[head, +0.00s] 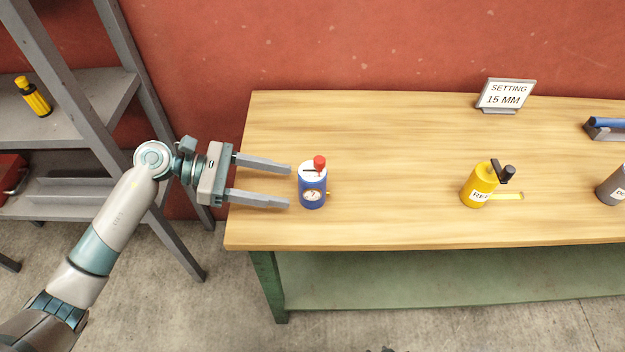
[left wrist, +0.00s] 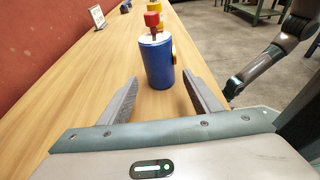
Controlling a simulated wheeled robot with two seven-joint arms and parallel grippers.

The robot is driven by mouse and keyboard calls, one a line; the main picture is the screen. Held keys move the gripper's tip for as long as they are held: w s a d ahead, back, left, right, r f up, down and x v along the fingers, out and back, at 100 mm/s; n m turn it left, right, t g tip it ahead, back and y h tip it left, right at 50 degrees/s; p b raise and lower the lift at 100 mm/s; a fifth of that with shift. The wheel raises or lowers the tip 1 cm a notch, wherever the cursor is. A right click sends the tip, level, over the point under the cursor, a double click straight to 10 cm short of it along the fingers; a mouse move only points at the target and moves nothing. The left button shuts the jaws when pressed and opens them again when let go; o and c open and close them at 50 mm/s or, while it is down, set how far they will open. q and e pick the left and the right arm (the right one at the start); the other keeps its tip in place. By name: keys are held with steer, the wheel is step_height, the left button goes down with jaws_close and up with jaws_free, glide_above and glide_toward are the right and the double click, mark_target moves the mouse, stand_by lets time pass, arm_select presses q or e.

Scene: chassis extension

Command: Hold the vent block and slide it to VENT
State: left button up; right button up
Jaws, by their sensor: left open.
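A blue cylinder (head: 313,191) with a white top and a round dial stands upright near the left end of the workbench. A red block (head: 319,162) sits on its top beside a dark slot; I take it for the vent block. No VENT lettering is readable. My left gripper (head: 290,186) is open and level, its fingers pointing at the cylinder from the left, just short of it. In the left wrist view the cylinder (left wrist: 157,64) and red block (left wrist: 152,20) stand ahead, between and beyond the fingertips. My right arm shows there at the right; its gripper is unclear.
A yellow cylinder (head: 479,186) with a dark top piece stands farther right on the workbench (head: 390,150), with a grey one (head: 611,188) beyond. A sign (head: 505,94) reads "SETTING 15 MM". A grey shelf (head: 75,120) stands left. The bench between the cylinders is clear.

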mark_target(307, 189)
arm_select(q)
steer(key=x, duration=0.5)
steer(key=shift+f, duration=0.1)
steer(key=shift+b+x, duration=0.45)
steer(key=shift+x, duration=0.55)
steer(key=c, duration=0.7)
steer(key=shift+o, duration=0.2)
